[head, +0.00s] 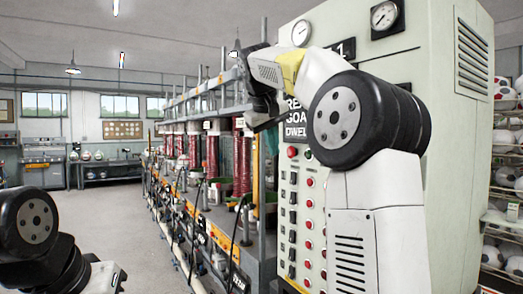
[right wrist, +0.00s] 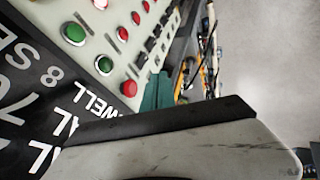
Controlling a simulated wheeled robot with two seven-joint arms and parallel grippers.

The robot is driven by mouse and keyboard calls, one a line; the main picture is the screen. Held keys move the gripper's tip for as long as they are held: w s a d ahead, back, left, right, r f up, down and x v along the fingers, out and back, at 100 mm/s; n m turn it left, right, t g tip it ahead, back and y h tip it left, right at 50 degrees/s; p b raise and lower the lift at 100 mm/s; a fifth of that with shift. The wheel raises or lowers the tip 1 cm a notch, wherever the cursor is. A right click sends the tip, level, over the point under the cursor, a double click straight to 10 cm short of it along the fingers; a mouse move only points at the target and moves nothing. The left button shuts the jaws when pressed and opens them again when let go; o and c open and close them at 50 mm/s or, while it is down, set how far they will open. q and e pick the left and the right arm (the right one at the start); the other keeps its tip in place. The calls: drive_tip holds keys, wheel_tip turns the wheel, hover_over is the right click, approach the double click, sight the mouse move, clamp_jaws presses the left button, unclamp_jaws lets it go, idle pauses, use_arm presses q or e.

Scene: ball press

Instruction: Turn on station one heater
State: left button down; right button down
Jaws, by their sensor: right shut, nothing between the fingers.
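The pale control cabinet (head: 460,130) stands at the right in the head view. Its panel carries a column of dark switches (head: 292,215) beside a column of red lights (head: 309,204). No legible label shows which switch is the station one heater. My right gripper (head: 260,120) is shut and empty, high at the panel's left edge, above the switches. In the right wrist view the panel is tilted, with red buttons (right wrist: 128,88), green buttons (right wrist: 74,34) and dark switches (right wrist: 143,58); my gripper's pale body covers the bottom. My left arm shows at lower left; its gripper is out of view.
A long row of press stations (head: 210,180) with red columns and hanging cables stands left of the cabinet. Two dial gauges (head: 384,15) are on the cabinet's upper front. Balls (head: 505,175) fill a rack at far right. The floor (head: 110,215) at left is clear.

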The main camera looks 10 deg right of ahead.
sight(292, 178)
drive_tip(key=shift+f, duration=0.1)
drive_tip(key=shift+a+f, duration=0.2)
drive_tip(key=shift+f, duration=0.4)
drive_tip(key=shift+f, duration=0.1)
drive_tip(key=shift+w+d+f, duration=1.05)
drive_tip(key=shift+d+f, duration=0.1)
drive_tip(key=shift+f, duration=0.25)
drive_tip(key=shift+w+d+f, duration=1)
drive_tip(key=shift+d+f, duration=0.1)
drive_tip(key=shift+f, duration=0.35)
drive_tip(key=shift+w+d+f, duration=1.05)
drive_tip(key=shift+d+f, duration=0.1)
drive_tip(key=shift+f, duration=0.25)
